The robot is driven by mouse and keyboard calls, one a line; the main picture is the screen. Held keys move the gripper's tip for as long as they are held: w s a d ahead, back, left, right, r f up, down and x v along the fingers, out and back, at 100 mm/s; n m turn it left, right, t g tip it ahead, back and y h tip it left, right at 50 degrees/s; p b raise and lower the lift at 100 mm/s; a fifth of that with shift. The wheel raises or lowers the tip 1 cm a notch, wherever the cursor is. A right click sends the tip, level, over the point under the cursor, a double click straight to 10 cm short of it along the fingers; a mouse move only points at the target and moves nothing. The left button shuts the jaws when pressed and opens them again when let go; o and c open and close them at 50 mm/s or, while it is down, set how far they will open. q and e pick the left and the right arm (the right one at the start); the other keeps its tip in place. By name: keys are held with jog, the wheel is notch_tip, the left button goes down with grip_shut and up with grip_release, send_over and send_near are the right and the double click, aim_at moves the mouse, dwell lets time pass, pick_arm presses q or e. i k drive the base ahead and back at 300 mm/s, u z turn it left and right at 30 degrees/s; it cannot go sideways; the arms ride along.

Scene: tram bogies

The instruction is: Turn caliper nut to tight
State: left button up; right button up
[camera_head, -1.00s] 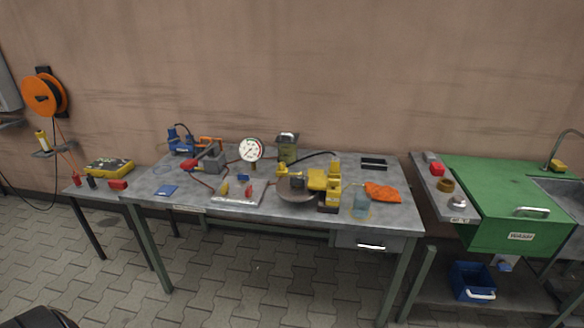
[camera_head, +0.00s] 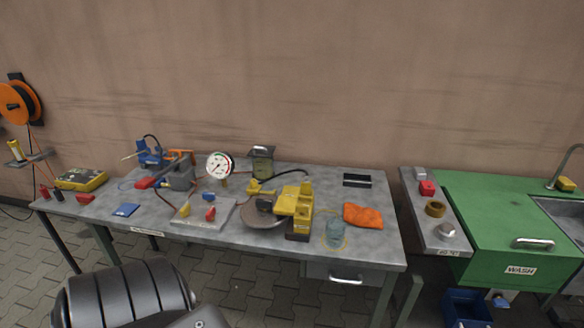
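A yellow caliper (camera_head: 294,204) stands on the workbench (camera_head: 370,245), right of the middle, against a round grey disc (camera_head: 262,213). A smaller yellow part (camera_head: 258,187) sits just behind the disc. The caliper nut is too small to make out. A dark ribbed part of my own arm shows at the bottom left, in front of the bench and well apart from the caliper. Neither of my grippers is in view.
A green wash station (camera_head: 490,225) stands at the right.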

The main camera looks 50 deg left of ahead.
aim_at(253, 184)
jog(key=u, duration=0.25)
jog(key=i, duration=0.75)
jog(key=u, duration=0.55)
